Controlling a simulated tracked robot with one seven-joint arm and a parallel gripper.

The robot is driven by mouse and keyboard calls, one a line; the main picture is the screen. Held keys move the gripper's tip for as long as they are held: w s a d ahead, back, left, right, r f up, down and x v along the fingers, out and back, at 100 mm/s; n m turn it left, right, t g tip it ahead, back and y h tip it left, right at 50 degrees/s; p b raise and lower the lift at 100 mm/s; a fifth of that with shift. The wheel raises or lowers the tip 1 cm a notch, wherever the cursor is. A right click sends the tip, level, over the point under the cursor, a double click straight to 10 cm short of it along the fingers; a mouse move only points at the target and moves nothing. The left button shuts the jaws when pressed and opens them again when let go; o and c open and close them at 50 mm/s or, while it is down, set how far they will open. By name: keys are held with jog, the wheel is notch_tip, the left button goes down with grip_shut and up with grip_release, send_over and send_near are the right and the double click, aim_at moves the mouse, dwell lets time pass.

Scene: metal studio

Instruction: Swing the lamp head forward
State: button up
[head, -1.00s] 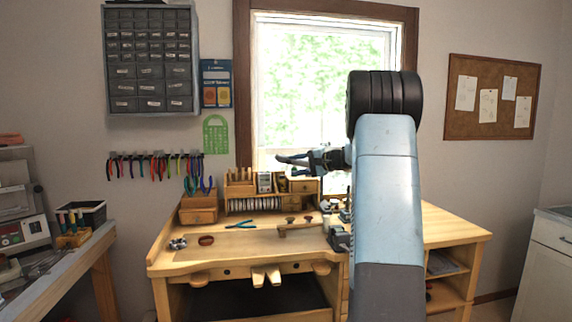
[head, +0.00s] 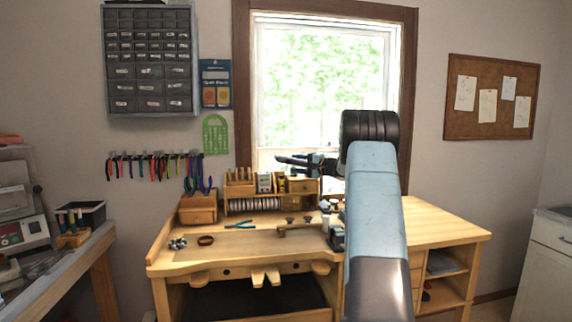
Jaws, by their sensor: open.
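No lamp or lamp head can be made out in the head view; my arm covers part of the bench's right side and the space above it. My gripper (head: 280,159) is open, with its dark fingers pointing left. It appears in front of the lower window, above the small wooden organizer at the back of the bench in the picture. Nothing shows between the fingers.
A dark device (head: 337,240) stands beside my arm. The bench's left-centre top is mostly clear.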

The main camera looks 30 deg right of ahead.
aim_at(288, 162)
jog(key=shift+x, duration=2.7)
